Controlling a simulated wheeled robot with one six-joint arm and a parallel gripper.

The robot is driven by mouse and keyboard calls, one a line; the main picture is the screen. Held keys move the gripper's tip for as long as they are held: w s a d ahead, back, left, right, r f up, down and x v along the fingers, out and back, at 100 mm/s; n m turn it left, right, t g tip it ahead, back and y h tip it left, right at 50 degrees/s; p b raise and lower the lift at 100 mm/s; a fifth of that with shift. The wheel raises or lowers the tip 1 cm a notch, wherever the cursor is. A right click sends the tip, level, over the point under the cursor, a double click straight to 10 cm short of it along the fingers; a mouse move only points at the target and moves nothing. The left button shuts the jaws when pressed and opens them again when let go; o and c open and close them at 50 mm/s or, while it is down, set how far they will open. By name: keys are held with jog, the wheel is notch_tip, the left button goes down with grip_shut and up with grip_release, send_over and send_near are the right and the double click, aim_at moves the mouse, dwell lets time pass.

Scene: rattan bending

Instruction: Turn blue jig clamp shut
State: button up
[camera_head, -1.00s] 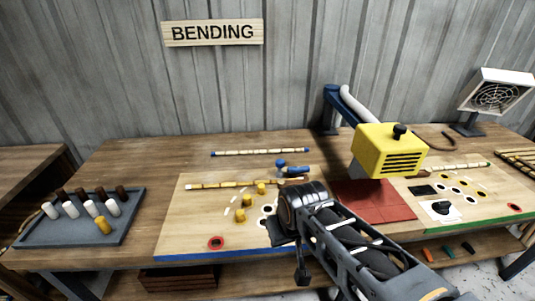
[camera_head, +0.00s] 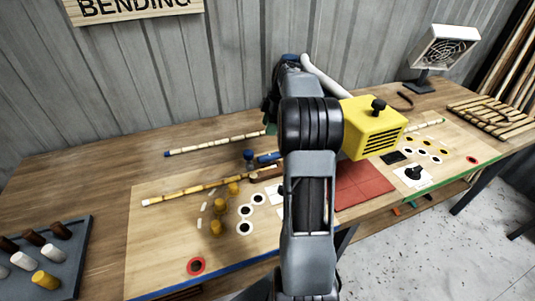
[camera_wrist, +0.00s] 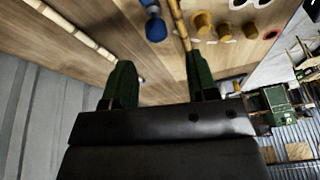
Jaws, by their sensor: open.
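The blue jig clamp (camera_head: 268,157) sits on the wooden jig board (camera_head: 160,250), partly behind my arm in the head view. Its dark blue knob (camera_head: 249,155) is at the left end. A rattan pole (camera_head: 190,189) lies on the board just in front of the clamp. In the wrist view the blue clamp part (camera_wrist: 156,30) is beyond my gripper's fingertips, close to the pole (camera_wrist: 180,25). My gripper (camera_wrist: 157,62) is open and empty, its two green fingers apart and not touching the clamp. In the head view my arm hides most of it.
Yellow pegs (camera_head: 216,227) stand on the board in front of the pole. A second rattan pole (camera_head: 215,143) lies behind. The yellow box tool (camera_head: 375,128) is right of my arm above a red mat (camera_head: 362,185). A peg tray (camera_head: 75,265) is at left.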

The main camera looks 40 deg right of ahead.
aim_at(267, 155)
jog(key=d+f+n+y, duration=0.1)
jog(key=d+f+n, duration=0.15)
jog(key=d, duration=0.25)
jog(key=x, duration=0.4)
jog(key=p+x, duration=0.1)
jog(key=x, duration=0.8)
jog(key=shift+w+d+f, duration=0.15)
jog(key=shift+w+f, duration=0.15)
jog(key=c, duration=0.9)
